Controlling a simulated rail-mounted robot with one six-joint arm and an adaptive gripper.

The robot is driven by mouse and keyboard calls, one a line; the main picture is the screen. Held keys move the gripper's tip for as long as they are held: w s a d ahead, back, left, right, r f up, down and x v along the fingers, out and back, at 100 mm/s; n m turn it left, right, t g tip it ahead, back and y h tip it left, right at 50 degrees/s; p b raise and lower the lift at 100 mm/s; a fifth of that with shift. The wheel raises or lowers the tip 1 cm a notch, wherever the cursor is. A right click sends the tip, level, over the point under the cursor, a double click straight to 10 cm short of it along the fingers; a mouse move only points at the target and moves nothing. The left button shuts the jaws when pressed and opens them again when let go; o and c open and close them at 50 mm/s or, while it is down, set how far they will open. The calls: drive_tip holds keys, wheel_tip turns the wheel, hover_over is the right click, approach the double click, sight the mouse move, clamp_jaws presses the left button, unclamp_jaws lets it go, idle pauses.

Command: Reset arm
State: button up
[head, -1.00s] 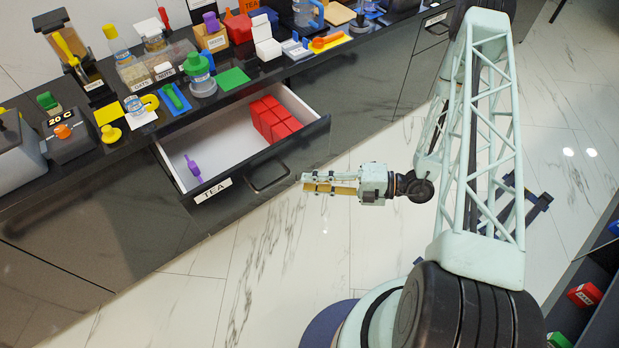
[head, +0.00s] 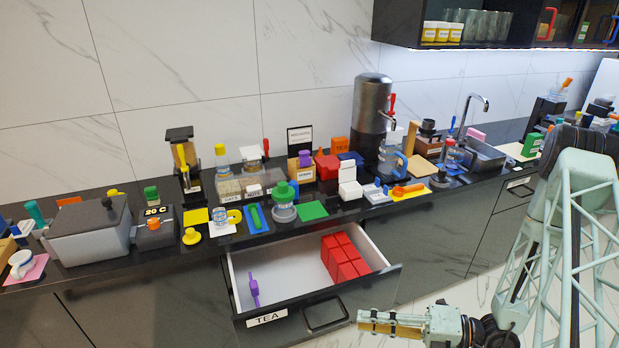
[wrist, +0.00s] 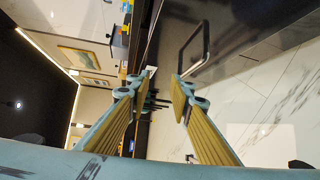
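My gripper (head: 392,324) is at the lower right of the head view, in front of the open tea drawer and beside its right front corner. In the wrist view my gripper (wrist: 160,88) shows two yellow-padded fingers standing apart with nothing between them. My pale green lattice arm fills the right side of the head view. The drawer (head: 290,318), labelled TEA, is pulled out and holds several red boxes (head: 344,258) and a purple scoop-like item (head: 254,290).
A wall cabinet (head: 400,25) hangs at the upper right. Marble floor (head: 440,298) is open around the gripper.

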drive_tip(key=s+a+r+n+g+h, duration=0.1)
drive_tip(key=s+r+n+g+h, duration=0.3)
drive_tip(key=r+n, duration=0.5)
drive_tip(key=s+a+r+n+g+h, duration=0.1)
drive_tip(key=s+r+n, duration=0.55)
drive_tip(key=r, duration=0.55)
drive_tip(key=s+a+r+n+g+h, duration=0.2)
drive_tip(key=s+r+n+g+h, duration=0.15)
drive_tip(key=r+n, duration=0.55)
drive_tip(key=s+d+r+n+t+h, duration=0.3)
drive_tip(key=s+r+n, duration=0.3)
drive_tip(key=r, duration=0.2)
drive_tip(key=s+d+r+n+t+h, duration=0.4)
drive_tip(key=s+r+n, duration=0.3)
drive_tip(key=r, duration=0.2)
drive_tip(key=shift+d+t, duration=0.55)
drive_tip(key=shift+d, duration=0.2)
drive_tip(key=shift+r+n, duration=0.1)
drive_tip(key=shift+n, duration=0.15)
drive_tip(key=shift+d, duration=0.1)
idle(1.6)
